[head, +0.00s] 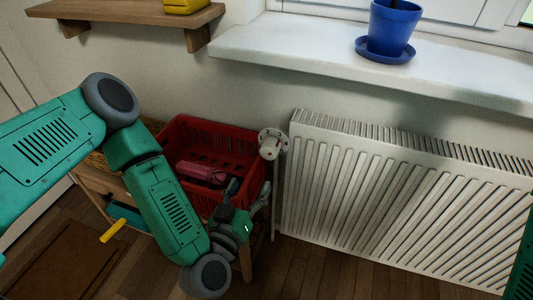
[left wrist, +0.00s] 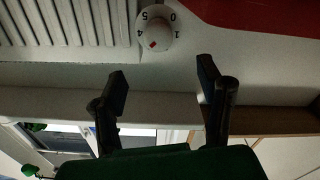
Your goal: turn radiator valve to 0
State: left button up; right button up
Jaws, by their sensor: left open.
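The radiator valve (head: 271,143) is a white round knob at the radiator's upper left corner. In the left wrist view the valve knob (left wrist: 155,32) shows the digits 4, 5, 0 and 1 around its face and a red mark near its lower rim, closest to the 4. My left gripper (head: 248,191) is open and empty, below and a little left of the valve in the head view. In the left wrist view the two fingertips of my left gripper (left wrist: 162,78) are spread apart, with the knob beyond them and not touching. My right gripper is out of view.
The white radiator (head: 400,200) stands right of the valve under the windowsill (head: 300,45). A red crate (head: 215,130) with a pinkish item (head: 200,173) stands close on the left. A blue pot (head: 392,27) stands on the sill; a wooden shelf (head: 120,12) hangs upper left.

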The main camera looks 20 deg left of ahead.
aim_at(266, 154)
pick_arm(q)
jog(key=w+b, duration=0.3)
jog(key=w, duration=0.9)
jog(key=shift+w+d+b, duration=0.1)
jog(key=shift+w+b, duration=0.05)
jog(key=shift+b, duration=0.15)
jog(key=shift+w+d+r, duration=0.15)
jog(key=shift+w+d, duration=0.3)
jog(key=shift+d, duration=0.05)
jog(key=shift+a, duration=0.35)
jog(key=c, duration=1.2)
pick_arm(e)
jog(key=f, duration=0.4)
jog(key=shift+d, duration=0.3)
